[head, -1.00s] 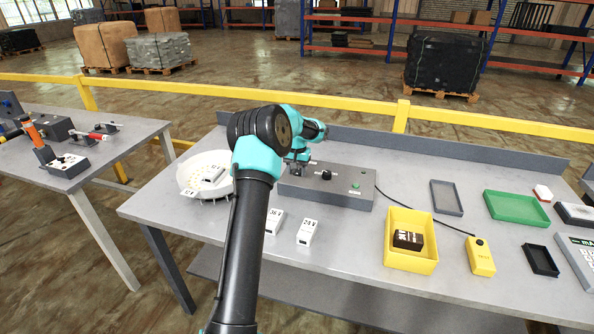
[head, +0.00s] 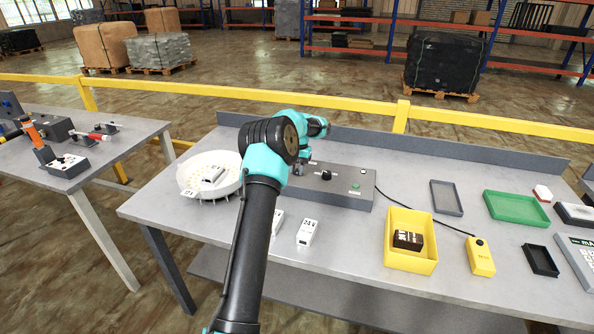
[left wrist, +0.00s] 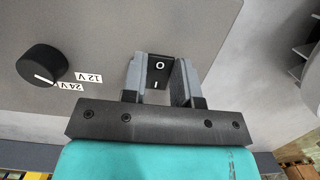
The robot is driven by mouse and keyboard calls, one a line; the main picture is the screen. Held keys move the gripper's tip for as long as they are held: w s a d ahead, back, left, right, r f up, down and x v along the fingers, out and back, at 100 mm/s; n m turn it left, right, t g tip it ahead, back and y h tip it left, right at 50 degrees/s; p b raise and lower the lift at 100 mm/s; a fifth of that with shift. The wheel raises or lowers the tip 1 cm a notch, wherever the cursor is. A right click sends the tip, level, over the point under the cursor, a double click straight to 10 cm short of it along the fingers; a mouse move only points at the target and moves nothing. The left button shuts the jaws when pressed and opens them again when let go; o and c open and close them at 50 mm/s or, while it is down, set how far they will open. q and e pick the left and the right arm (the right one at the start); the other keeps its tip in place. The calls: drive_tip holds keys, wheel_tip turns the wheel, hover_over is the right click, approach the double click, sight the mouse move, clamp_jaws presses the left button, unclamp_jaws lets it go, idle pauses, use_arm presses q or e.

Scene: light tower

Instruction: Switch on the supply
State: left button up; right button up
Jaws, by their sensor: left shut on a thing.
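In the left wrist view, a black rocker switch (left wrist: 158,70) marked O and I sits between my left fingers. My left gripper (left wrist: 160,82) is shut on this switch, one finger on each side. The knob also shows there (left wrist: 42,64), its white line toward the 24V label. In the head view my left gripper (head: 300,169) is at the box's left end, and my arm hides the switch. My right gripper is not in view.
A round white tray (head: 190,187) stands left of the box. White blocks (head: 306,232) lie in front. A yellow bin (head: 411,262) and a yellow unit (head: 480,258) on a black cable are at the right, with a green tray (head: 517,197) behind.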

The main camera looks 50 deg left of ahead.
use_arm(q)
drive_tip(key=shift+w+a+g+h, duration=0.2)
drive_tip(key=shift+g+h, duration=0.1)
drive_tip(key=shift+g, duration=0.3)
drive_tip(key=shift+r, duration=0.1)
drive_tip(key=o, duration=0.9)
drive_tip(key=shift+d, duration=0.1)
